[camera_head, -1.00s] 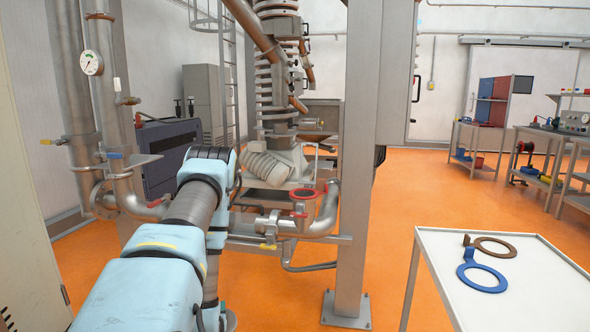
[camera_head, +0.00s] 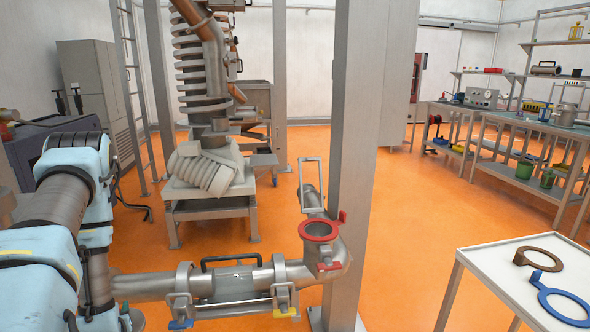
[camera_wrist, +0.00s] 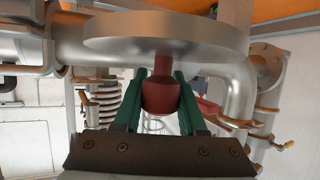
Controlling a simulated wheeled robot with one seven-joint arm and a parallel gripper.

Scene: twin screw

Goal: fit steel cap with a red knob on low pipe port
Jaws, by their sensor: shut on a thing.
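In the wrist view, my gripper (camera_wrist: 161,84) has green fingers shut on a red knob (camera_wrist: 160,98). The knob's stem joins a wide round steel cap (camera_wrist: 165,36), held level across the top of that view. In the head view, the low pipe port (camera_head: 319,229) is an upturned pipe end with a red ring around its mouth and red tabs at its sides. It stands right of centre, in front of the grey post. My gripper and the cap are not visible in the head view; only my arm shows at the left.
A horizontal pipe (camera_head: 145,286) with a black handle and clamps runs left from the port. The grey post (camera_head: 362,150) stands close behind it. A white table (camera_head: 500,275) at the lower right holds a brown ring (camera_head: 541,257) and a blue ring (camera_head: 563,301). Orange floor lies open behind.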

